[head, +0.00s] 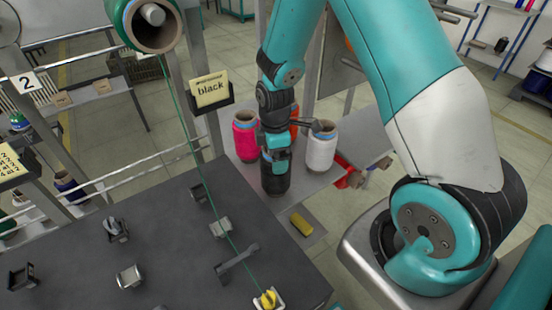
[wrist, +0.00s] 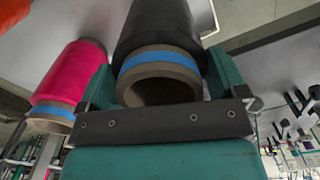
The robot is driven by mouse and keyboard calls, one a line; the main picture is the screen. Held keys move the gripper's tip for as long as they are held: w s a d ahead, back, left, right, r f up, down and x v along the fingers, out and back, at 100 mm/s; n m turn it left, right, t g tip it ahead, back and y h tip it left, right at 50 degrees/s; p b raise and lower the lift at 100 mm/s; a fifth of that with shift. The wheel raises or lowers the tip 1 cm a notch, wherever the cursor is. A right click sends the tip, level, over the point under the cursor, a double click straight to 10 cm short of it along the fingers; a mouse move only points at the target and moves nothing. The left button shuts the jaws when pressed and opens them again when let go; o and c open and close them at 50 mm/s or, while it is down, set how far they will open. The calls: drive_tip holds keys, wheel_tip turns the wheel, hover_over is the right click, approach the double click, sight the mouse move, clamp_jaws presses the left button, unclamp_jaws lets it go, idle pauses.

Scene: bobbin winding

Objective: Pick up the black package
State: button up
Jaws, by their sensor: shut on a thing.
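The black package (head: 276,182) is a dark yarn bobbin under my gripper (head: 276,155), by the small grey shelf. In the wrist view, the black package (wrist: 158,25) shows its brown tube end and a blue band. The green fingers of my gripper (wrist: 162,88) stand on either side of that tube end, shut on it. The package looks upright in the head view. I cannot tell whether its base touches the shelf.
A pink package (head: 245,135) stands close on the left, and a white package (head: 321,146) on the right. An orange package (head: 294,122) is partly hidden behind my arm. A card reading "black" (head: 211,89) hangs on the post. A dark machine table (head: 170,240) lies in front.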

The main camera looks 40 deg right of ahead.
wheel_tip(320, 180, up, 20)
drive_tip(key=b, duration=0.2)
drive_tip(key=shift+f, duration=0.15)
idle(0.9)
